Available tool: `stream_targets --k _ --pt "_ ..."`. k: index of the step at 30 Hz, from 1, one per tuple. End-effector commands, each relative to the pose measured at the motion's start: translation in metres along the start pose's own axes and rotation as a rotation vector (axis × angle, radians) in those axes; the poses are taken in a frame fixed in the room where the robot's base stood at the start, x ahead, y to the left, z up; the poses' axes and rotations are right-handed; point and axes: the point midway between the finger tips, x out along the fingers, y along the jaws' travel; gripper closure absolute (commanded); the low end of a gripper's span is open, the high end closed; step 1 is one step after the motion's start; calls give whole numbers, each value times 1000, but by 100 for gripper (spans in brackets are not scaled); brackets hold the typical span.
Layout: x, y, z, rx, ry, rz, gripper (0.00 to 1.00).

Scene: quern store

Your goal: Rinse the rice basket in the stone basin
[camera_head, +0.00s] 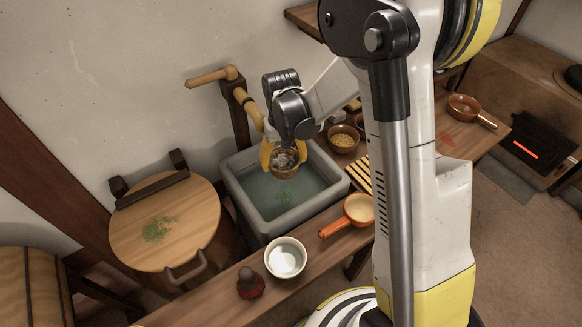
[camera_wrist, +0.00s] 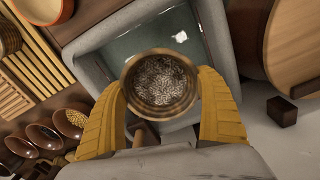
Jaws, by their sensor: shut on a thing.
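The rice basket (camera_head: 285,162) is a small round woven cup with pale grains inside; its open top faces the camera in the wrist view (camera_wrist: 161,80). My gripper (camera_head: 283,152) has its yellow fingers shut on the basket from two sides, and both fingers show in the wrist view (camera_wrist: 162,88). The grey stone basin (camera_head: 262,229) holds water (camera_head: 306,190) with green bits on it. The basket is held over the basin; from these views I cannot tell how far it is from the water. The basin also shows behind the basket in the wrist view (camera_wrist: 95,38).
A wooden tap or spout (camera_head: 212,76) stands at the basin's back left. A round wooden lid (camera_head: 190,205) with green scraps is to the left. A white bowl (camera_head: 285,258) and an orange-handled pan (camera_head: 350,212) stand in front and right. Small bowls (camera_head: 343,139) sit behind right.

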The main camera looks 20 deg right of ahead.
Motion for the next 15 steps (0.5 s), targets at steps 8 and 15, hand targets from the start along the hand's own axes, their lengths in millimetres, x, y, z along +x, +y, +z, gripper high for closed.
stream_targets --k 8,15 --pt "23 -9 -14 1 0 0 63" --pt "50 -9 -13 1 0 0 63"
